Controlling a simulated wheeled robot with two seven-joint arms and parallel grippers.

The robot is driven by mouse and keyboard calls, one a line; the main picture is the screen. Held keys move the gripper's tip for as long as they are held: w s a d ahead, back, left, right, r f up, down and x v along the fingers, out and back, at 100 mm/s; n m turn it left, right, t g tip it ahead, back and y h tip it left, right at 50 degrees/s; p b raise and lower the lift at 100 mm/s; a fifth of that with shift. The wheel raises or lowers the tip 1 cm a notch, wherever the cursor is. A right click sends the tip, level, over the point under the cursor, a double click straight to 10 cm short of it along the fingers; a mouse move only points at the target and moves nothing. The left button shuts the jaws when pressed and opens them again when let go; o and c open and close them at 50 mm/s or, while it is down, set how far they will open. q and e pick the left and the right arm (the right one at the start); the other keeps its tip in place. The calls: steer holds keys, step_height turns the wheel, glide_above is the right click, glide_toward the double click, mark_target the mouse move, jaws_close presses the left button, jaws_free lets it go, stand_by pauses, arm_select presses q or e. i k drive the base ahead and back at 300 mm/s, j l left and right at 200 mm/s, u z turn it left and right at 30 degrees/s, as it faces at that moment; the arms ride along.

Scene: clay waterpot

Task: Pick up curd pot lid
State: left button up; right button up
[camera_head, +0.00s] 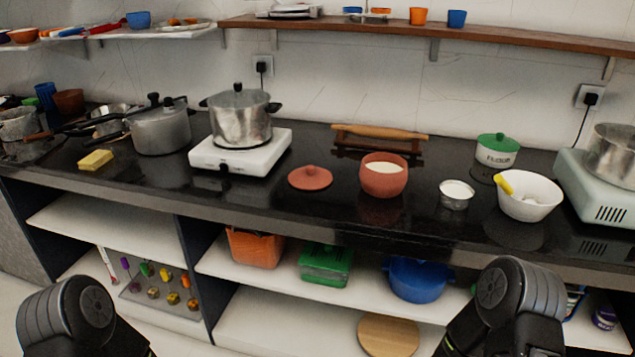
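The curd pot lid (310,177) is a round terracotta disc with a small knob. It lies flat on the black counter, left of the curd pot. The curd pot (383,182) is a terracotta bowl, open at the top, with white curd inside. Parts of my two dark arms show at the bottom left and bottom right, below the counter and apart from the lid. Neither gripper's fingers are in the picture.
A white stove (240,160) with a steel pot (240,117) stands left of the lid. A rolling pin (380,131) on a stand is behind. A steel cup (456,194) and white bowl (529,196) stand to the right. The counter (335,210) in front of the lid is clear.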

mark_target(308, 177)
steer(key=i+j, duration=0.7)
steer(key=i+j+z, duration=0.25)
steer(key=z, duration=1.65)
